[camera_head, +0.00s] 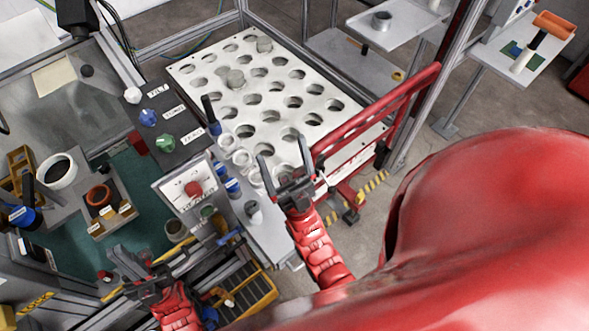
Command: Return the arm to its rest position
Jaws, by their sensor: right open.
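My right gripper (287,178) is dark grey on a red arm. It is open, with nothing between its fingers, over the near edge of the white perforated plate (218,68). My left gripper (128,268) is at the lower left, on a red arm, above the green-floored work area. Its fingers are seen from behind, and I cannot tell whether they are open or shut. My red body covers the lower right of the view.
A red frame (378,107) stands close to the right of my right gripper. A panel with a red button (193,189) is between the grippers. A yellow bin (250,292) is below. A white pot (57,171) and labelled knobs are at left.

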